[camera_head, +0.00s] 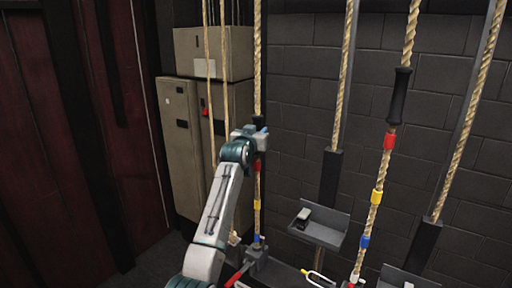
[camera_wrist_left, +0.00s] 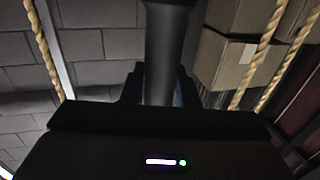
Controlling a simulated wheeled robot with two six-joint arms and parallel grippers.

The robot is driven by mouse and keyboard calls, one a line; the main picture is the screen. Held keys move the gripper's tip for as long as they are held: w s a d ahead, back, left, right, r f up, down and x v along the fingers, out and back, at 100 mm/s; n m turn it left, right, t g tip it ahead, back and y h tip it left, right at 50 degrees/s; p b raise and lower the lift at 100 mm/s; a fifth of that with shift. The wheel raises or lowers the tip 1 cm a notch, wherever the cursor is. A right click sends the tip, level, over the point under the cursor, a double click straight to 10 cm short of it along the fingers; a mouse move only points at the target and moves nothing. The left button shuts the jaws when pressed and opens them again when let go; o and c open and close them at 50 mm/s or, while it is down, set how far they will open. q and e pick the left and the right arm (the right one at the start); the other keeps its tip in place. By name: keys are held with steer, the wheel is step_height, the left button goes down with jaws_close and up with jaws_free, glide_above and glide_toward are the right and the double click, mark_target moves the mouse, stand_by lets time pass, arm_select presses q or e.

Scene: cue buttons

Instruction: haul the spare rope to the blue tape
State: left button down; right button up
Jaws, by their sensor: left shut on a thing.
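My left gripper (camera_head: 259,136) is shut on the black sleeve of the left taped rope (camera_head: 257,60). The sleeve (camera_wrist_left: 168,50) shows as a dark cylinder between the fingers in the left wrist view. Below the gripper this rope has red tape (camera_head: 257,166), yellow tape (camera_head: 257,204) and blue tape (camera_head: 256,238). A second rope (camera_head: 412,30) to the right has a bare black sleeve (camera_head: 398,95), above its own red, yellow and blue tape (camera_head: 364,241). No label shows which rope is the spare. My right gripper is not in view.
A red-handled lever (camera_head: 235,275) and a yellow-handled lever (camera_head: 318,275) are low down. A small shelf (camera_head: 322,229) holds a small object. Other ropes (camera_head: 345,80) hang along the grey block wall. A beige cabinet (camera_head: 180,140) stands behind my left arm.

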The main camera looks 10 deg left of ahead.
arm_select(q)
steer(key=shift+r, duration=0.85)
steer(key=shift+f, duration=0.1)
steer(key=c, duration=1.1)
jaws_free()
steer(key=shift+c, duration=0.2)
